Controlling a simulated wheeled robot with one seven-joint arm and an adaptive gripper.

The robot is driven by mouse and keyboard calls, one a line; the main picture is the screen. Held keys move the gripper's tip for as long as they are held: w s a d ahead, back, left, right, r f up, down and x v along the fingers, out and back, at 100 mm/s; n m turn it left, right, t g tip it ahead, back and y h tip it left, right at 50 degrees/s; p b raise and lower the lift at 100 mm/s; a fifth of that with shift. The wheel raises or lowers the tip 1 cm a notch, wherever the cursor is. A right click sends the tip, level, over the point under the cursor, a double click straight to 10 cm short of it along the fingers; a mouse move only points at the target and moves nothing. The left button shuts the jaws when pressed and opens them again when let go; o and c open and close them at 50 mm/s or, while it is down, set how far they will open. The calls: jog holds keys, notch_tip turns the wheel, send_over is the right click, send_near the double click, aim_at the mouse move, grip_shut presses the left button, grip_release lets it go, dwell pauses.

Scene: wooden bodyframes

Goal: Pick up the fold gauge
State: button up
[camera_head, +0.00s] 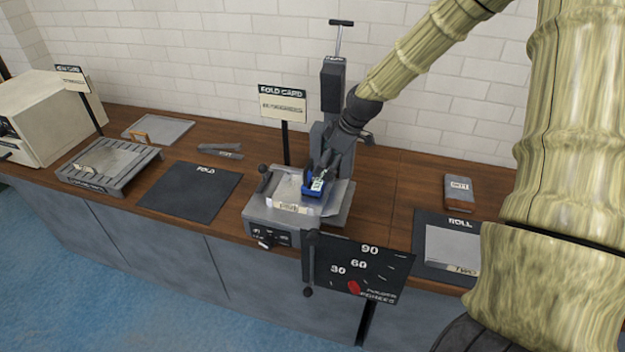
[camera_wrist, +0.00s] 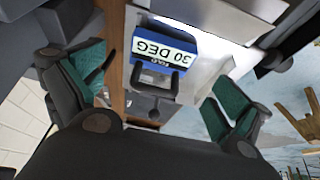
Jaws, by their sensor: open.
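A small blue block with a white label, which appears to be the fold gauge (camera_head: 314,187), sits on the grey press-like machine (camera_head: 262,212) at the middle of the bench. In the wrist view the blue block (camera_wrist: 163,46) shows its label "30 DEG" upside down, with a smaller word that looks like "FOLD". A dark grey bracket or handle sticks out from it. My gripper (camera_head: 318,176) is at the block, over the machine. In the wrist view my gripper (camera_wrist: 156,85) is open, its green-padded fingers apart on either side of the block. Contact is not visible.
A dial board (camera_head: 362,270) marked 30, 60, 90 stands in front of the machine. A "FOLD CARD" sign (camera_head: 283,104) and a tall dark column (camera_head: 333,85) stand behind it. A dark "FOLD" mat (camera_head: 190,192) lies left; a "ROLL" mat (camera_head: 432,222) lies right.

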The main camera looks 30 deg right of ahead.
aim_at(316, 178)
jog(key=shift+x, duration=0.95)
jog(key=shift+p+x, duration=1.1)
jog(key=shift+x, duration=0.85)
jog(key=shift+p+x, duration=0.35)
jog(key=shift+x, duration=0.95)
jog(key=shift+s+a, duration=0.1)
jog(key=shift+a, duration=0.05)
jog(key=c, duration=1.1)
jog(key=shift+o, duration=0.2)
jog(key=shift+r, duration=0.1)
